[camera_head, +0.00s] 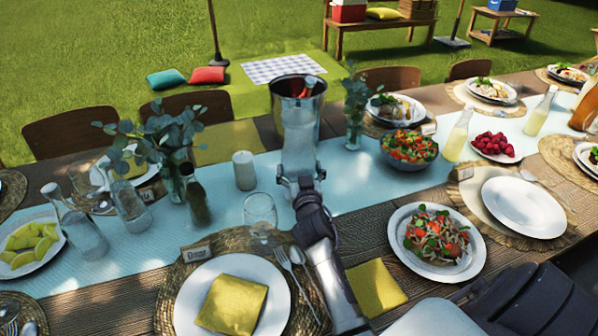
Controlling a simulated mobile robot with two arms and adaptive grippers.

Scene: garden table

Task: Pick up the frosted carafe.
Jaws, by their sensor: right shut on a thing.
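The frosted carafe (299,141) is a pale, translucent vessel near the middle of the table. It looks upright, and its upper part overlaps the metal bucket (291,84) behind it. My right gripper (300,182) reaches up from the lower middle and is shut on the carafe's lower part. The fingers lie at its sides. The carafe's base is hidden behind the gripper, so I cannot tell whether it touches the table. My left gripper is not in view.
A white candle (244,170) and an empty glass (260,211) stand left of my gripper. A dark bottle (196,196) and glass bottles stand further left. A vase with leaves (355,120) and a salad bowl (409,149) are to the right. Bare runner (352,178) lies right of the gripper.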

